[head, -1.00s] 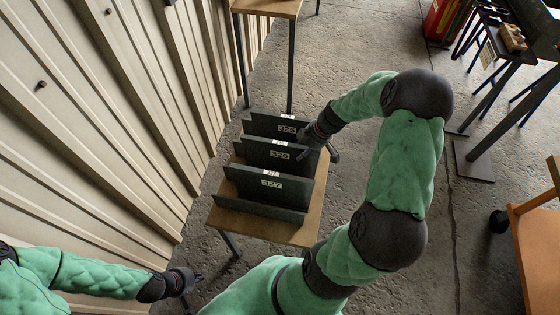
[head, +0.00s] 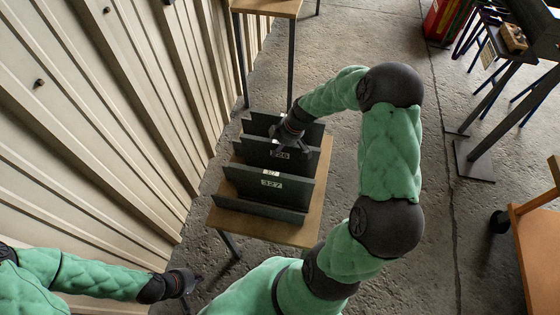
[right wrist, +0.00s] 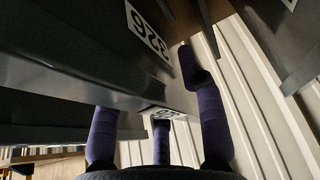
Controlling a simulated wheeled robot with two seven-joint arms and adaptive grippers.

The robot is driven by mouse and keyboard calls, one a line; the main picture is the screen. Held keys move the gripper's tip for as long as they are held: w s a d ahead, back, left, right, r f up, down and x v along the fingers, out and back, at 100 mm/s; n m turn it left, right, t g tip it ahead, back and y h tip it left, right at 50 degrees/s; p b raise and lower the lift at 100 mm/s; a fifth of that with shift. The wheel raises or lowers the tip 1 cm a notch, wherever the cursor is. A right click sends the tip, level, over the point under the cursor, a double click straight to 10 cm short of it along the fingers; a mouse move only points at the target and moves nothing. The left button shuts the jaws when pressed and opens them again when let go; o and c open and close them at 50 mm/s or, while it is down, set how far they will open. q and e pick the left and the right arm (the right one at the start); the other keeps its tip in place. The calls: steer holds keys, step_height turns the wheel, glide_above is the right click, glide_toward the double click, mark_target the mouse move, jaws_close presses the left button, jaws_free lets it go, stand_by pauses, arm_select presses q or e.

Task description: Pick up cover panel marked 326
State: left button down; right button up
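The dark cover panel marked 326 (head: 255,155) stands upright in the rack, in the middle of the row.
The panel marked 327 (head: 268,185) stands in front of 326, and another dark panel (head: 258,123) stands behind it. The panels' rack sits on a small wooden table (head: 312,205). A ribbed wall (head: 120,130) runs close along the left.

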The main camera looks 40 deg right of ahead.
steer(key=shift+f+b, duration=0.25)
steer(key=shift+b, duration=0.25)
stand_by(0.6)
